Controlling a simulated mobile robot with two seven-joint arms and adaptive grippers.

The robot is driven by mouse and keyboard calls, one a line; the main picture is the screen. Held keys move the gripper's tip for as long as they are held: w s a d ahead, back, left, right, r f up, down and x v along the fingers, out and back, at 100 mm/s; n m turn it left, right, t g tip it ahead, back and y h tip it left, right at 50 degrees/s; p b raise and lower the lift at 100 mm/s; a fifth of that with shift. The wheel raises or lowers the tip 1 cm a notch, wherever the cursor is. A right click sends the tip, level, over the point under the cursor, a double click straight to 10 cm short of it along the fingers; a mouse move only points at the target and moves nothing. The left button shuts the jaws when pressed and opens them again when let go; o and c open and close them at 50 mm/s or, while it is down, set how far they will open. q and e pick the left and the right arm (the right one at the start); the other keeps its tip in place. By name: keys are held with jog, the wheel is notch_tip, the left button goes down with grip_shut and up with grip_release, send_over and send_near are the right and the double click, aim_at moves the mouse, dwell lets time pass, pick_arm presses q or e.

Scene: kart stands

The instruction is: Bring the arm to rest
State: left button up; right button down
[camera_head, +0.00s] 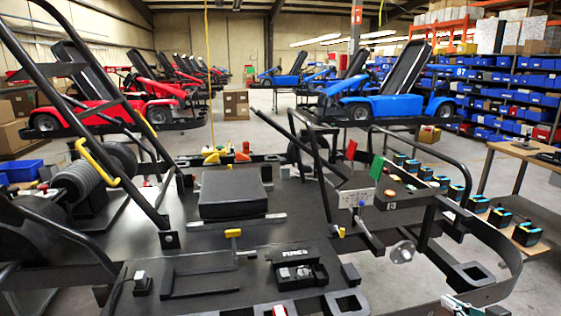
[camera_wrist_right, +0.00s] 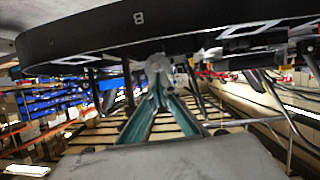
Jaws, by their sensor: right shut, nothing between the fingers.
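My right gripper (camera_wrist_right: 158,100) shows in the right wrist view as two teal fingers meeting at their tips, shut and empty. A dark curved bar of the kart frame (camera_wrist_right: 75,40) crosses the top of that view close by. A round pale metal part (camera_wrist_right: 160,68) is just beyond the fingertips; I cannot tell whether they touch it. In the head view, only a bit of what looks like my right gripper (camera_head: 475,306) shows at the bottom edge, by the black kart frame (camera_head: 508,258).
A black seat pad (camera_head: 232,192) and an open black box (camera_head: 297,268) lie on the kart deck. A wooden table (camera_head: 530,155) and several black-and-blue boxes (camera_head: 527,233) stand at the right. Red (camera_head: 100,108) and blue karts (camera_head: 385,105) stand behind. Floor shows beyond the frame.

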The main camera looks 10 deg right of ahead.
jog(key=s+a+f+n+g, duration=0.1)
jog(key=s+a+f, duration=0.25)
jog(key=f, duration=0.45)
jog(key=s+a+f+g, duration=0.1)
jog(key=s+a+f, duration=0.2)
jog(key=a+f, duration=0.35)
jog(key=s+a+f+n+y, duration=0.1)
jog(key=s+a+f, duration=0.3)
jog(key=a+f, duration=0.2)
jog(key=s+a+f+n+y, duration=0.1)
jog(key=s+a+f, duration=0.4)
jog(key=a, duration=0.4)
jog(key=shift+s+a+f+g, duration=0.25)
jog(key=shift+a+f+g, duration=0.15)
jog(key=shift+f, duration=0.2)
